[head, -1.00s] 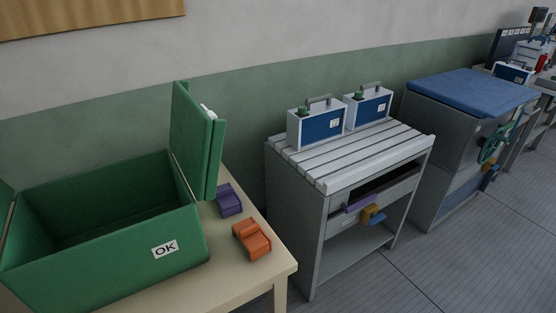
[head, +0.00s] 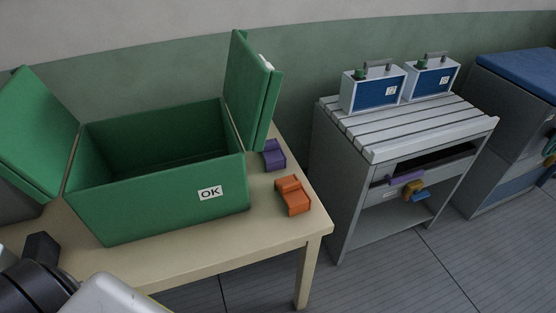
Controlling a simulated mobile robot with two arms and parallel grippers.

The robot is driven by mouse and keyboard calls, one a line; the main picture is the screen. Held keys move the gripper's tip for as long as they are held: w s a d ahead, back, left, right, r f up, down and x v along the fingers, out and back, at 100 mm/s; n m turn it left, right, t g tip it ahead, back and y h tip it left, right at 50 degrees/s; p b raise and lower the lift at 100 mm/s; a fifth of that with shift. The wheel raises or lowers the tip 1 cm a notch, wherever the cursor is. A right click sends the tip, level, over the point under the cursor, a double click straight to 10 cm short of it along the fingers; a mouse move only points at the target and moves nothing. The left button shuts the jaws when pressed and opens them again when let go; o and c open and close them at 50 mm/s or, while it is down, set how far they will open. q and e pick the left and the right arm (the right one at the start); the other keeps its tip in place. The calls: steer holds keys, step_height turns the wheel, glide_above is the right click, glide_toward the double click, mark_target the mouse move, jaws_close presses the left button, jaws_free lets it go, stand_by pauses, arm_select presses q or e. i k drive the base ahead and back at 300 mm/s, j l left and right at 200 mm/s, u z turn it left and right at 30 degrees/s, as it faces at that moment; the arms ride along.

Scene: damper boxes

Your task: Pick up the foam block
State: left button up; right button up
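A dark, block-shaped piece (head: 41,247) shows at the lower left by the table's front edge. It is partly hidden by my arm, and I cannot tell whether it is the foam block or a part of my arm. An orange notched block (head: 293,196) and a smaller purple block (head: 274,155) lie on the table, right of the green box; I cannot tell their material. Part of my arm, black and light grey, fills the lower left corner. Neither gripper's fingers can be seen.
The open green box (head: 160,205) marked OK stands on the beige table (head: 200,262), lids raised on both sides. A grey slatted stand (head: 400,128) at right bears two blue-and-white cases (head: 373,87) (head: 431,77). A blue-topped grey cabinet (head: 515,110) stands farther right.

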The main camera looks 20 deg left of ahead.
mark_target(40, 246)
steer(key=u, duration=2.7)
steer(key=i+j+z, duration=0.1)
steer(key=j, duration=0.15)
steer(key=i+j, duration=0.1)
steer(key=j+z, duration=0.05)
steer(key=j, duration=0.05)
